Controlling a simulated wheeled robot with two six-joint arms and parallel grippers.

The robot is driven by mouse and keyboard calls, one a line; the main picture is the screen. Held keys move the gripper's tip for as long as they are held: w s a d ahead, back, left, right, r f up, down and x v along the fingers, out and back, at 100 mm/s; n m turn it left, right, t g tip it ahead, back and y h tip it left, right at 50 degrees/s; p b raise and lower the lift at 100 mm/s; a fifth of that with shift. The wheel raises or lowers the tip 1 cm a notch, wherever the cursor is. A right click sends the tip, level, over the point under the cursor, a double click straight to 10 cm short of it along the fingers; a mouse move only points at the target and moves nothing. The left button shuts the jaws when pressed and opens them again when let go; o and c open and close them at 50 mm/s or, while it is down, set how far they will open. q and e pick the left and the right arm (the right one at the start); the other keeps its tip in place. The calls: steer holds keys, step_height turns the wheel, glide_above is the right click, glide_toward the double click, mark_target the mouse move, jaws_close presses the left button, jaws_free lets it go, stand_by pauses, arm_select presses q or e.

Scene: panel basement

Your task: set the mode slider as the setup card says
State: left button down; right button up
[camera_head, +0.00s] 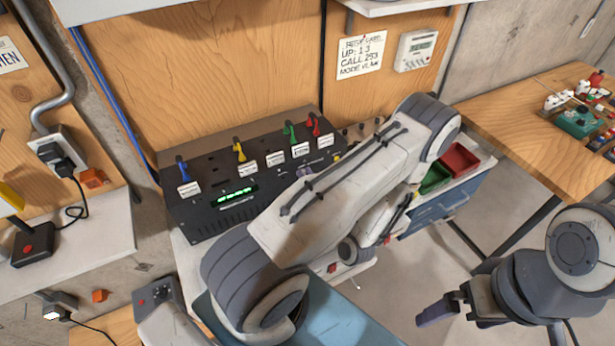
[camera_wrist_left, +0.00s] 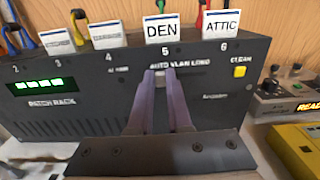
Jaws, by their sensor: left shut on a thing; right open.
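The setup card (camera_head: 361,55) hangs on the wooden wall; its lines read roughly "UP: 1 3", "CALL 253" and a mode line that looks like VLAN. The black patch rack (camera_head: 215,218) stands below; it also shows in the left wrist view (camera_wrist_left: 100,105). My left gripper (camera_wrist_left: 165,76) is shut on the mode slider at the rack's front, under the printed row "AUTO VLAN LONG". Its purple fingertips sit near AUTO and the start of VLAN and largely hide the slider; its exact position is unclear. My right gripper (camera_head: 437,312) is open and empty, low at the right.
Coloured plugs with name labels stand along the rack's top. A green display (camera_wrist_left: 40,85) and a yellow button (camera_wrist_left: 240,72) flank the slider. Red and green bins (camera_head: 458,160) lie right of my left arm, which hides part of the rack. A wooden table (camera_head: 500,115) stands at right.

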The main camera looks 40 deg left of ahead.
arm_select(q)
steer(key=shift+w, duration=0.1)
stand_by(0.7)
steer(key=shift+w+d+b, duration=0.2)
steer(key=shift+w+d, duration=0.1)
steer(key=shift+w, duration=0.3)
steer(key=shift+w+d+b, duration=0.2)
steer(key=shift+w+d, duration=0.05)
steer(key=shift+w, duration=0.3)
steer(key=c, duration=0.8)
jaws_free()
steer(key=shift+c, duration=0.2)
steer(key=shift+d, duration=0.1)
steer(key=shift+s+d+f, duration=0.1)
steer(key=shift+d, duration=0.15)
steer(key=b+v, duration=0.4)
steer(key=v, duration=0.5)
steer(key=shift+s+d, duration=0.25)
steer(key=shift+d, duration=0.1)
